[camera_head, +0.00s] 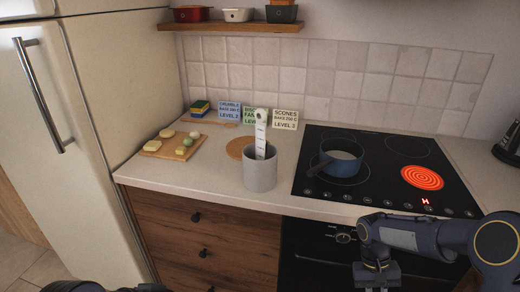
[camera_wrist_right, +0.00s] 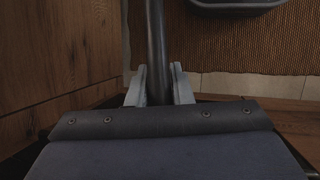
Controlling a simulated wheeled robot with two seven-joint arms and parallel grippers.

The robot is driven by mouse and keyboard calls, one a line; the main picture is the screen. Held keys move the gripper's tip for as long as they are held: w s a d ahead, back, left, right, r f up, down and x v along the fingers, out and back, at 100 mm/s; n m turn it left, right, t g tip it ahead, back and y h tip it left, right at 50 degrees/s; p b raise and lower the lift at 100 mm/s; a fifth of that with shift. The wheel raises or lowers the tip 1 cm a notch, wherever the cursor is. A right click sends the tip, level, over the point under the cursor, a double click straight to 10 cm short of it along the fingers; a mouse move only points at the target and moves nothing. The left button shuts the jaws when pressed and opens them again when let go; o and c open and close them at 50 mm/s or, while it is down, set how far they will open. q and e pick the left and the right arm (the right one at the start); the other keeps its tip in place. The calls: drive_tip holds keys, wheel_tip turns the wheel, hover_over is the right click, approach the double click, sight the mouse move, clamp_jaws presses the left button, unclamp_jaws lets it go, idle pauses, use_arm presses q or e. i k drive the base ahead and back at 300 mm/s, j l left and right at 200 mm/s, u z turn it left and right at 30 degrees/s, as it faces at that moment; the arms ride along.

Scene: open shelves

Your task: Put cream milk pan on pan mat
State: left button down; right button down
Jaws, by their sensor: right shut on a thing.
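A dark blue pan (camera_head: 338,165) with pale cream-coloured contents stands on the left part of the black hob. Its handle points to the lower left. My right gripper (camera_head: 377,276) is low in front of the oven, away from pan and mat. In the right wrist view its fingers (camera_wrist_right: 160,85) are shut on a dark bar (camera_wrist_right: 156,40), which looks like the oven handle. My left gripper does not show.
The grey crock (camera_head: 260,173) holding a white marked utensil stands between mat and hob. A hob ring (camera_head: 422,178) glows orange at the right. A board with food (camera_head: 172,147), a sponge stack (camera_head: 199,108) and recipe cards (camera_head: 285,119) occupy the back left. A shelf (camera_head: 230,27) hangs above.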

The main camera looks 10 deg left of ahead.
sight(229, 148)
drive_tip(key=j+u, duration=0.35)
drive_tip(key=j, duration=0.15)
drive_tip(key=j+u, duration=0.35)
drive_tip(key=j, duration=0.15)
drive_tip(key=i+j+u, duration=0.15)
drive_tip(key=j+u, duration=0.15)
drive_tip(key=j, duration=0.4)
drive_tip(key=i+j, duration=0.1)
drive_tip(key=j, duration=0.15)
